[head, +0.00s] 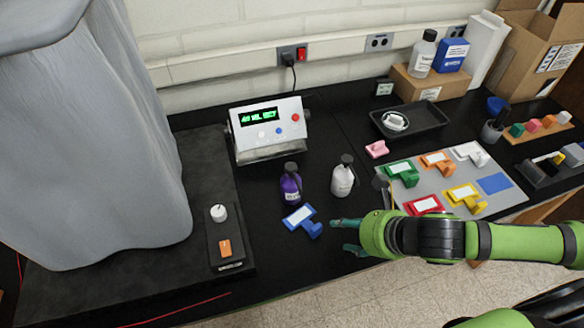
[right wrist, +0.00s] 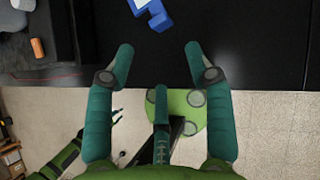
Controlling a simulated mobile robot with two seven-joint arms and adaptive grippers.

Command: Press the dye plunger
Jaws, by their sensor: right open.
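A purple bottle with a dark pump top (head: 291,184) stands upright in the middle of the black bench; it looks like the dye bottle. A white pump bottle (head: 343,178) stands to its right. My right gripper (head: 340,235) is open and empty near the bench's front edge, to the right of and nearer than the purple bottle, touching neither bottle. In the right wrist view its fingers (right wrist: 159,50) are spread apart with nothing between them. A small green arm end with dark fingers, likely my left gripper (right wrist: 112,118), shows low at the left there; its opening is unclear.
A blue piece with a white label (head: 302,220) lies just left of my right gripper. A display box (head: 268,130) stands behind the bottles. A black panel with a white knob (head: 219,213) is at left. A grey mat (head: 506,199) with colored pieces lies at right.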

